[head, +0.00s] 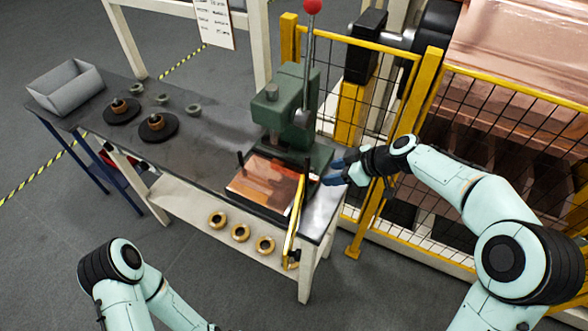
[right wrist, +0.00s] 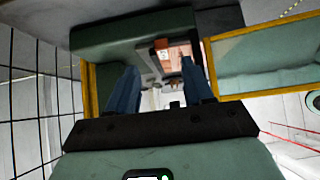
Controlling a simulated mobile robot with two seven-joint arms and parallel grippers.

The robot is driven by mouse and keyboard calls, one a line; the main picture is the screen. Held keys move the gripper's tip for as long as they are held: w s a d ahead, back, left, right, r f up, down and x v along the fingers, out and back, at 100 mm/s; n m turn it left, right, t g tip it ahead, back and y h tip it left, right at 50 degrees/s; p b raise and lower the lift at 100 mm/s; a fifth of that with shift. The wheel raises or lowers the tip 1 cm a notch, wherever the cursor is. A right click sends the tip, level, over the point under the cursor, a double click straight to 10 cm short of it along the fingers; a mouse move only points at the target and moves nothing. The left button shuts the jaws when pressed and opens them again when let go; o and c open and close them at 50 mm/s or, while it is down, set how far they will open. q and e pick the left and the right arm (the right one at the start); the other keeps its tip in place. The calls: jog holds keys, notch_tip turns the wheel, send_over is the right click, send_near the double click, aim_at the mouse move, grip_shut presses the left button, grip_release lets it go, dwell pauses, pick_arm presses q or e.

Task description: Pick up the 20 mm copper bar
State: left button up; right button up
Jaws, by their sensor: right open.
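I cannot single out a 20 mm copper bar in either view. A flat copper sheet (head: 268,184) lies on the bed of the green press (head: 285,112) on the bench. My right gripper (head: 335,172) has blue fingers and is just right of the press, over the bench's right end. It is open and empty. In the right wrist view its fingers (right wrist: 163,92) stand apart, with a small copper-coloured surface (right wrist: 178,58) seen beyond them, partly hidden. My left arm shows at the bottom left, but its gripper is out of view.
A yellow-framed panel (head: 295,222) stands upright at the bench's front right, close to my right gripper. A yellow mesh fence (head: 440,110) runs behind. A grey bin (head: 66,88) and black discs (head: 157,128) are at the left. Several copper-coloured rings (head: 241,232) lie on the lower shelf.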

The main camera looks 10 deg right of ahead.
aim_at(313, 177)
jog(key=x, duration=0.2)
jog(key=p+x, duration=0.1)
jog(key=x, duration=0.2)
jog(key=shift+s+a+r, duration=0.1)
jog(key=shift+a+r, duration=0.1)
jog(key=shift+a, duration=0.05)
jog(key=shift+w+a+f, duration=0.2)
jog(key=shift+f, duration=0.15)
pick_arm(q)
jog(key=shift+w+r, duration=0.45)
jog(key=shift+r, duration=0.35)
pick_arm(e)
jog(key=shift+s, duration=0.1)
jog(key=shift+r, duration=0.1)
grip_shut()
